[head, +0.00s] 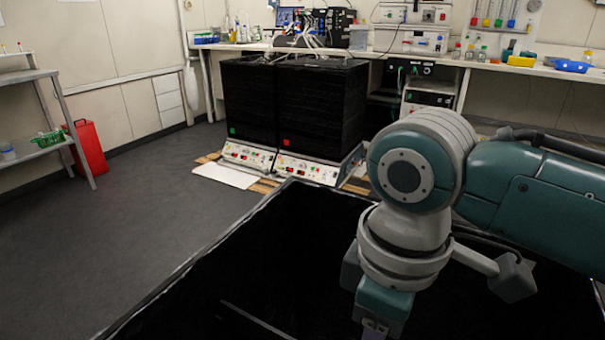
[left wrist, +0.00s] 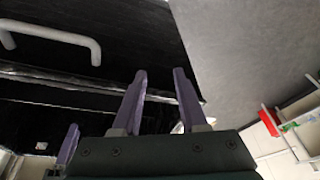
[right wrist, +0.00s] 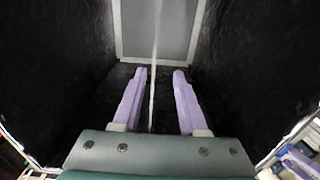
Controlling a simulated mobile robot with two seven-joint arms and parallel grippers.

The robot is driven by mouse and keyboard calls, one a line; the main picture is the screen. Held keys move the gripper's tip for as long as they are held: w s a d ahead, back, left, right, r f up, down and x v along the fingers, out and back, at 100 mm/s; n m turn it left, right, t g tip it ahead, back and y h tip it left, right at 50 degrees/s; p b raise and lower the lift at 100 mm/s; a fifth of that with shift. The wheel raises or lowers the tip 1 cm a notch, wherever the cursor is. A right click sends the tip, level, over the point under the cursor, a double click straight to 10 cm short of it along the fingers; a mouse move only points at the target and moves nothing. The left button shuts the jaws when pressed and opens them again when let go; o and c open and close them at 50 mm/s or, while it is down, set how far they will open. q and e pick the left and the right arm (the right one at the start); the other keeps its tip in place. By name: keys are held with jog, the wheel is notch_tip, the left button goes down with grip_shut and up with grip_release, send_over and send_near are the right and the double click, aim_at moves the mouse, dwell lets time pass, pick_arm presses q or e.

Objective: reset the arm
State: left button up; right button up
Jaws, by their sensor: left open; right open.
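My right arm (head: 420,185) comes in from the right in the head view, bent down over a large black open-topped enclosure (head: 215,258). Its gripper (head: 374,330) is mostly cut off by the bottom edge there. In the right wrist view my right gripper (right wrist: 159,72) is open, its two purple fingers apart between dark walls. A thin pale line shows between the fingers; I cannot tell what it is. My left gripper (left wrist: 160,76) is open and empty in the left wrist view, beside a black surface. The left arm is outside the head view.
A pale bent handle (left wrist: 60,38) is on the black surface near my left gripper. Two black shaker units (head: 320,105) stand under a cluttered bench (head: 455,58) at the back. A shelf (head: 40,150) and red container (head: 86,146) stand left. Grey floor (head: 120,220) is clear.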

jog(key=s+a+r+m+t+y+p, duration=0.1)
jog(key=s+a+r+m+y+p, duration=0.25)
jog(key=s+r+p, duration=0.55)
jog(key=s+d+r+m+t+h+p, duration=0.35)
jog(key=s+d+r+m+p, duration=0.35)
jog(key=d+r, duration=0.55)
notch_tip(320, 180, up, 36)
jog(key=n+p, duration=0.1)
jog(key=p, duration=3.7)
jog(key=shift+w+a+r+g, duration=0.15)
jog(key=shift+r+g, duration=0.05)
jog(key=shift+g, duration=0.25)
